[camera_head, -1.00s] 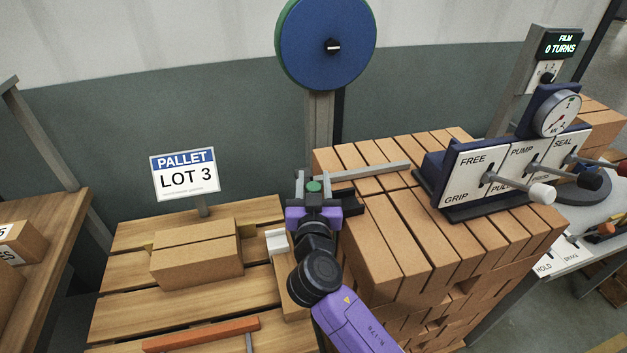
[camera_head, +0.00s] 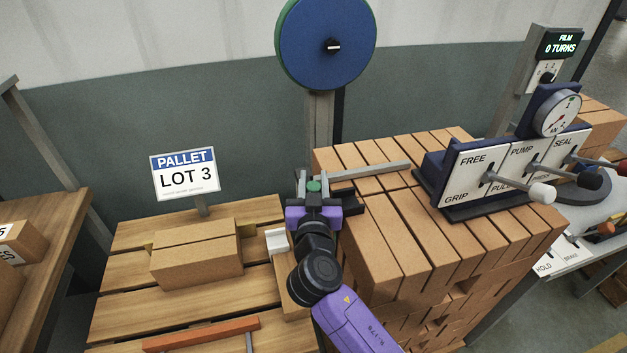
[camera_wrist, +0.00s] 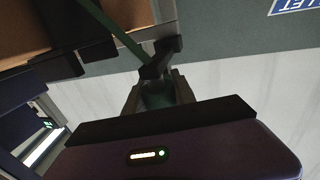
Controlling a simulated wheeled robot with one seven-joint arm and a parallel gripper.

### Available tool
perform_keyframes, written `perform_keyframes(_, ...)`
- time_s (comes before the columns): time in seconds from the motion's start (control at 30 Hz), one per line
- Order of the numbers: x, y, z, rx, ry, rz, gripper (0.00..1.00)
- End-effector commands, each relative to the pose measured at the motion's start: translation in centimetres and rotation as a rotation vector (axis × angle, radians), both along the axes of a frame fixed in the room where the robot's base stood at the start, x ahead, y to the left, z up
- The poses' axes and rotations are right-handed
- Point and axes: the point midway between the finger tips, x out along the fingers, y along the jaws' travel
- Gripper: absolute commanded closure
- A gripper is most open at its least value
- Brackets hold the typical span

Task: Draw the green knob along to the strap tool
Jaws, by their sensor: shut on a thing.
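The green knob (camera_head: 314,186) is at the left end of a grey rail (camera_head: 375,171), beside the left edge of the brick stack. My gripper (camera_head: 314,190) is shut on the knob. In the wrist view the knob (camera_wrist: 157,95) shows dimly between the two fingers, with a dark block right beyond it. The strap tool (camera_head: 432,172) is a navy unit at the right on top of the stack, near the rail's other end. Its white panel (camera_head: 480,172) reads FREE, GRIP, PUMP and SEAL and has several levers. The knob and the tool are well apart.
The brick stack (camera_head: 400,215) stands right of my gripper. A blue reel (camera_head: 325,42) stands behind. A gauge (camera_head: 557,114) sits above the panel.

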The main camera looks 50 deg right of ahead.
Motion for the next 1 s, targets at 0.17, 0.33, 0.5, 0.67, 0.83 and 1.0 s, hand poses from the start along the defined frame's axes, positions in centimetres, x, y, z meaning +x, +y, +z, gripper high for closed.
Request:
perform_keyframes(0.17, 0.0, 0.0, 0.0, 0.001, 0.001, 0.001, 1.0)
perform_keyframes(0.33, 0.0, 0.0, 0.0, 0.001, 0.001, 0.001, 1.0)
perform_keyframes(0.5, 0.0, 0.0, -0.1, 0.001, 0.001, 0.001, 1.0)
perform_keyframes(0.67, -0.6, -1.0, -0.2, 0.002, 0.003, -0.002, 1.0)
perform_keyframes(0.83, -3.0, -4.4, -0.3, 0.002, 0.003, -0.006, 1.0)
perform_keyframes(1.0, -4.7, -7.0, -0.1, 0.002, 0.003, -0.003, 1.0)
